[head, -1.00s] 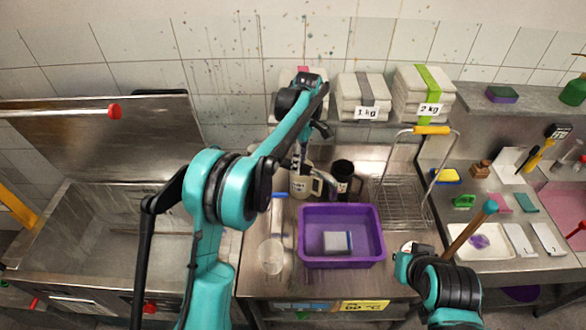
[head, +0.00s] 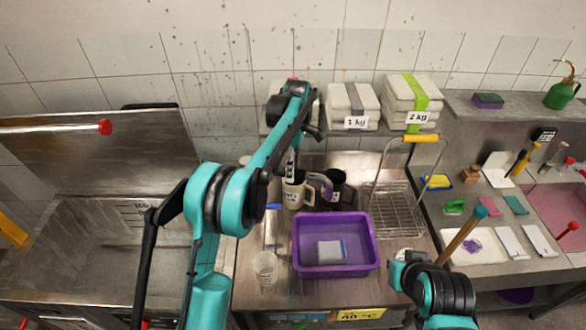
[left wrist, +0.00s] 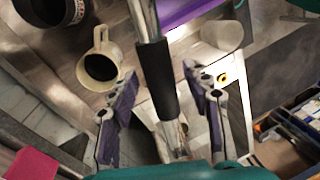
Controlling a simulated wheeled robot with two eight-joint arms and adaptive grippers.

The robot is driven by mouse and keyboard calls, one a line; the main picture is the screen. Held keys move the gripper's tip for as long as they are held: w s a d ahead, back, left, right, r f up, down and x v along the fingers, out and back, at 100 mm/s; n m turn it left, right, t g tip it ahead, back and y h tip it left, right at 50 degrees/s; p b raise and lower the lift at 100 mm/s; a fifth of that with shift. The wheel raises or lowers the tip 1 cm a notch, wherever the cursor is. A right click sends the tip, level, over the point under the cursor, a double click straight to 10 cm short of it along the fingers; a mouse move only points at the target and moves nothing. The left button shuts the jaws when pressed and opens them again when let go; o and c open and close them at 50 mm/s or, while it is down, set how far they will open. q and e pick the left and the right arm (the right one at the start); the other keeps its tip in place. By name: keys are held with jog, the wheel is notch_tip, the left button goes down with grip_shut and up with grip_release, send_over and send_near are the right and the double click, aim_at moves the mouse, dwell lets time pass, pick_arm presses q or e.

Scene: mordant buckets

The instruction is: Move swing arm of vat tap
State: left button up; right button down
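In the left wrist view a chrome tap pipe with a black sleeve (left wrist: 157,78), which looks like the swing arm, runs down between the fingers of my left gripper (left wrist: 160,72). The purple-and-grey fingers are spread on either side of the sleeve, with gaps visible. In the head view this gripper is at the back of the steel counter, above the cream mug, largely hidden by my arm. Whether a finger touches the pipe is unclear. My right gripper (head: 402,262) is low at the right, its fingers not clearly shown.
A cream mug (head: 294,195) and a dark mug (head: 335,190) stand close under the left gripper. A purple tub (head: 350,268), a wire basket (head: 396,212) and a clear beaker (head: 265,268) are on the counter. An open steel vat (head: 110,245) lies left.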

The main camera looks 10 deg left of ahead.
pick_arm(q)
notch_tip(320, 180, up, 12)
jog(key=w, duration=0.2)
jog(key=shift+w+f, duration=0.15)
dwell(0.4)
jog(key=shift+d, duration=0.1)
jog(key=s+a+f+m+t+b, duration=0.2)
jog(key=s+f+m+b, duration=0.15)
jog(key=s+b, duration=0.3)
jog(key=s+a+f+m+t+b, duration=0.3)
jog(key=s+m+b, duration=0.2)
jog(key=s, duration=0.2)
jog(key=s+a+f+m+t+b, duration=0.1)
jog(key=s+f+m+b, duration=0.3)
jog(key=s+f, duration=0.5)
jog(key=s+a+f+m+t+b, duration=0.2)
jog(key=s+f+m+t+b, duration=0.1)
jog(key=s+f, duration=0.7)
notch_tip(320, 180, down, 4)
jog(key=m+b, duration=0.1)
jog(key=b, duration=0.1)
jog(key=shift+s+b, duration=0.15)
jog(key=shift+b, duration=0.25)
jog(key=shift+r+m, duration=0.1)
jog(key=shift+m, duration=0.15)
